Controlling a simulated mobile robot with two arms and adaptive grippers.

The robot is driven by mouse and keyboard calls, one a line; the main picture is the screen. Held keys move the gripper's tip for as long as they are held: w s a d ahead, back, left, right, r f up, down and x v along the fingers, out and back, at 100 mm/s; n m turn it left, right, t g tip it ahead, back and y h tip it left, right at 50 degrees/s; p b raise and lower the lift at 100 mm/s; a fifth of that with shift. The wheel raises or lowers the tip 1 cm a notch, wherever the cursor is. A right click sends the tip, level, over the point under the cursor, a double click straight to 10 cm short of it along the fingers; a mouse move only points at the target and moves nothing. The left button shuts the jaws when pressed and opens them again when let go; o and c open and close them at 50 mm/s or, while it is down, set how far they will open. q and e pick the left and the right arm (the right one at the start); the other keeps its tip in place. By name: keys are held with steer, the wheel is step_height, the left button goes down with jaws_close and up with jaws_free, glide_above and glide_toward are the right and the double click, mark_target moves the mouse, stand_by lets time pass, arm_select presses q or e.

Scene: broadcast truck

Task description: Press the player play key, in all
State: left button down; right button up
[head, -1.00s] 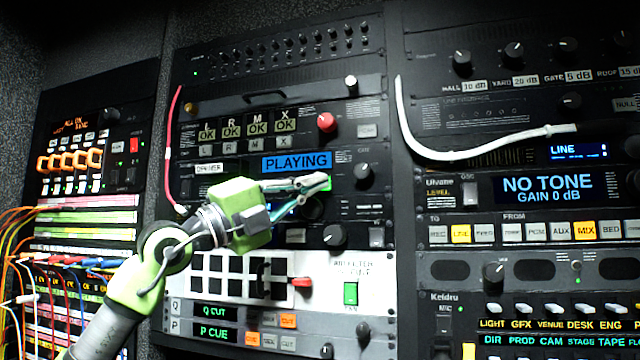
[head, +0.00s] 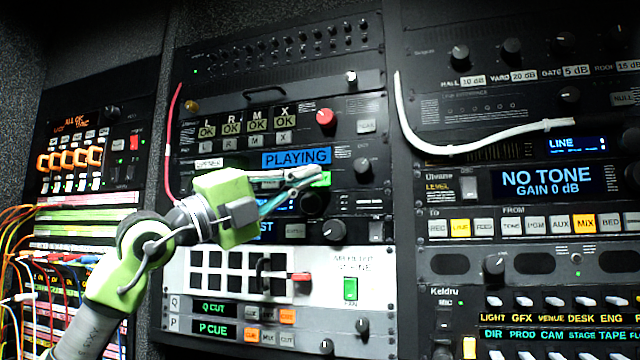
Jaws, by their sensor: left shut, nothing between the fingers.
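The player is a black rack unit whose blue display (head: 296,160) reads "PLAYING". A lit green key (head: 320,179) shows just below the right end of that display, partly hidden by my fingers. My left gripper (head: 322,174) comes in from the left, shut and empty, with its fingertips over or beside the green key. I cannot tell whether the tips touch it. The gripper's green body hides part of the player's left side. My right gripper is not in view.
A dark knob (head: 363,168) sits right of the display and a red knob (head: 326,117) above it. A white loose cable (head: 440,150) hangs on the right rack. Orange and other patch cables (head: 30,240) crowd the lower left.

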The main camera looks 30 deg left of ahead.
arm_select(q)
steer(key=s, duration=0.3)
steer(key=shift+s+d+b, duration=0.1)
steer(key=shift+d+b, duration=0.3)
